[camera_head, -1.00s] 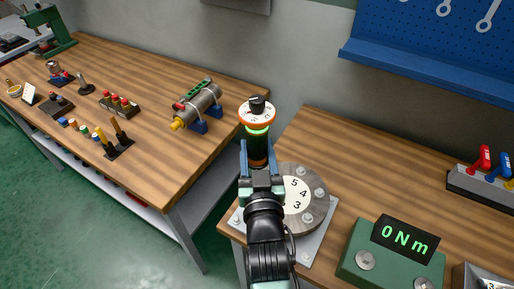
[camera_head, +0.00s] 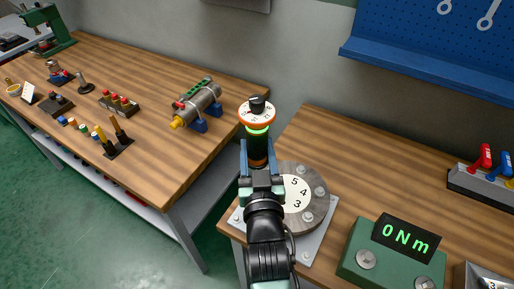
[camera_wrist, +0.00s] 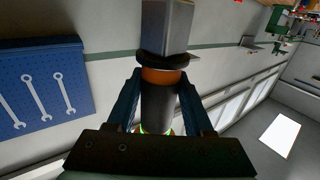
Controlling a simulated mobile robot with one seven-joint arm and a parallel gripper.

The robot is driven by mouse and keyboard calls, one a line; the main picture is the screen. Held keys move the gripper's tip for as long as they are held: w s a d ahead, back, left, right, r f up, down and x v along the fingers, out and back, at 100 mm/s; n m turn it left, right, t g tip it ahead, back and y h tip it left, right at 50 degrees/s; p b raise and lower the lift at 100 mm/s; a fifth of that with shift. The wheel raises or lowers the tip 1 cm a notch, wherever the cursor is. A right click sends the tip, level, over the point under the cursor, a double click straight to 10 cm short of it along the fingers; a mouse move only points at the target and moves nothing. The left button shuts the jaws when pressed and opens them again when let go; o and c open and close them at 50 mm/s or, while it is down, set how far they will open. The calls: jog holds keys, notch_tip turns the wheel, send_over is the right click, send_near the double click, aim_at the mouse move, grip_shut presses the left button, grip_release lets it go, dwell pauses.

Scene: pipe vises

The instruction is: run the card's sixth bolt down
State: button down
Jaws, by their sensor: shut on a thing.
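My gripper (camera_head: 261,170) is shut on a driver tool (camera_head: 257,130) with a dial on top, an orange rim and a lit green ring. The tool stands upright over the back left of a round grey flange (camera_head: 318,184). The flange has several bolts and a white centre plate (camera_head: 297,196) showing 5, 4 and 3. My arm hides its left part, including any bolt below the tool. In the wrist view, the tool's dark body (camera_wrist: 158,105) is between both fingers, with a grey square end (camera_wrist: 167,25) beyond. I cannot tell whether it touches a bolt.
A green readout box (camera_head: 404,240) shows 0 Nm at the right. A rack with red and blue handles (camera_head: 485,170) stands behind it. A blue pegboard (camera_head: 430,50) is on the wall. The left bench (camera_head: 150,75) holds a pipe piece (camera_head: 198,103) and several small tools.

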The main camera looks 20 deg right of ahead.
aim_at(258, 145)
jog(key=shift+f+b, duration=0.85)
jog(key=shift+f, duration=0.25)
dwell(1.6)
jog(key=shift+r, duration=0.25)
dwell(0.6)
jog(key=shift+r+p, duration=2.2)
jog(key=shift+r, duration=0.45)
